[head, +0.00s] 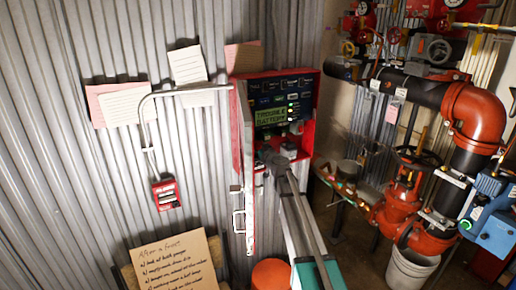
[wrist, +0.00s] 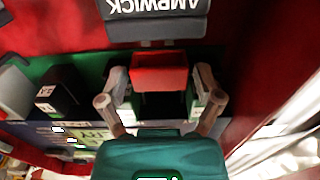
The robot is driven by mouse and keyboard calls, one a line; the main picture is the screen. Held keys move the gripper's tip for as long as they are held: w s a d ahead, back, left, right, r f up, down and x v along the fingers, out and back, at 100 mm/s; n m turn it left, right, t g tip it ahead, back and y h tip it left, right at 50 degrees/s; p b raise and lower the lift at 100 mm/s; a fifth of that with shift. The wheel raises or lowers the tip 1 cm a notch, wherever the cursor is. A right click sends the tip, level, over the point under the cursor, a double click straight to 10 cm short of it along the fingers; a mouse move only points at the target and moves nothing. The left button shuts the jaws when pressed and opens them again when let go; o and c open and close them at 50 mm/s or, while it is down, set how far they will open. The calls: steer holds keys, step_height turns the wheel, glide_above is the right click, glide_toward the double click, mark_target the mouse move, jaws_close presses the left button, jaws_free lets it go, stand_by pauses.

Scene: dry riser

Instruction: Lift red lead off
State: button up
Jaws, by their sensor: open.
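An open red alarm panel (head: 311,112) hangs on the corrugated wall, its display (head: 277,117) lit with a battery trouble message. My gripper (head: 268,155) reaches into the lower part of the panel. In the wrist view, my gripper (wrist: 160,92) is open, with one finger on each side of a red block (wrist: 160,70), which looks like the end of the red lead. Whether the fingers touch it I cannot tell. A dark grey battery (wrist: 155,22) with upside-down lettering lies just beyond the red block. The rest of the lead is hidden.
The panel's open door (head: 246,170) stands close left of my arm. Black and grey parts (wrist: 58,98) sit on the green board left of my gripper. Red valves and pipes (head: 476,118) and a white bucket (head: 409,270) are at the right.

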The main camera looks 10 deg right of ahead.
steer(key=shift+s, duration=0.1)
steer(key=v, duration=1.1)
steer(key=shift+s, duration=0.35)
steer(key=shift+d, duration=0.15)
